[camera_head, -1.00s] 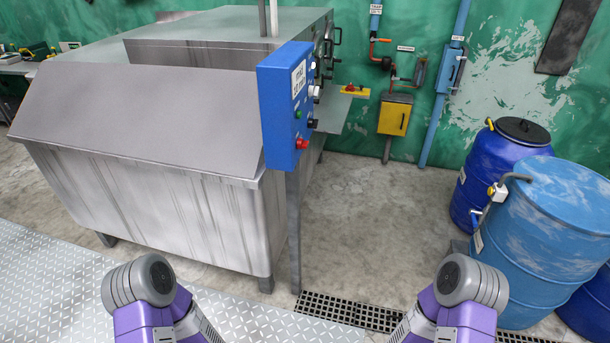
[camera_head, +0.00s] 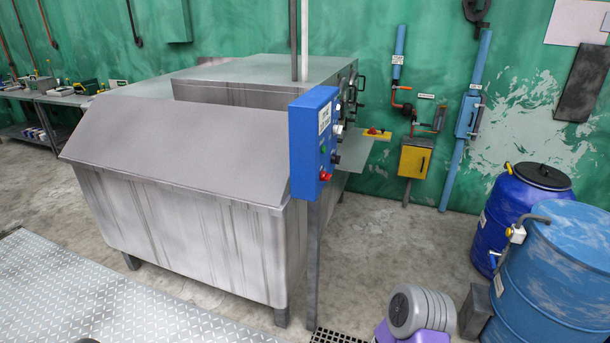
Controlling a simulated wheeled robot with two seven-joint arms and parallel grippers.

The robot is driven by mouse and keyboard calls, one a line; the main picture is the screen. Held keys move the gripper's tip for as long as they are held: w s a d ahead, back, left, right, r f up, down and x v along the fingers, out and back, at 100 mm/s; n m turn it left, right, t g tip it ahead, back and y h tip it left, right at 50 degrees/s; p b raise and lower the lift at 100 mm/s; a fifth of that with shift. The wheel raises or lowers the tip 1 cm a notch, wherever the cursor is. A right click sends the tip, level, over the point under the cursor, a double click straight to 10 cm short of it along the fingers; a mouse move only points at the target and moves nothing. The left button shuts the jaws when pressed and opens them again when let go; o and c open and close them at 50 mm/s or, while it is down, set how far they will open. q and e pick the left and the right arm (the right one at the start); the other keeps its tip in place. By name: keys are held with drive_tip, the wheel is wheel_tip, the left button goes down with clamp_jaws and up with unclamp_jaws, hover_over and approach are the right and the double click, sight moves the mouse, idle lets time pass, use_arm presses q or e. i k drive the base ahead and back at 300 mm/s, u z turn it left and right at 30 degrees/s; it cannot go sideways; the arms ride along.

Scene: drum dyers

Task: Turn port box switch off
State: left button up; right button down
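A blue control box (camera_head: 314,143) on a grey post (camera_head: 313,268) stands at the front right corner of a big metal dyeing machine (camera_head: 185,150). Its right side carries a red knob (camera_head: 324,175), a green button and black and white knobs, all small. On the green wall behind hangs a yellow box (camera_head: 414,159) with a dark top. A blue box (camera_head: 467,117) sits on a blue pipe to its right. I cannot tell which box is the port box, nor how any switch is set.
Two blue drums, one dark (camera_head: 517,205) and one lighter (camera_head: 560,280), stand at the right. Workbenches (camera_head: 62,99) with tools line the back left. Bare concrete floor (camera_head: 395,245) lies between the machine and the drums; a metal plate floor (camera_head: 110,300) is at front left.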

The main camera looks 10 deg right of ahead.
sight(324, 177)
drive_tip(key=i, duration=1.7)
drive_tip(key=z, duration=1.05)
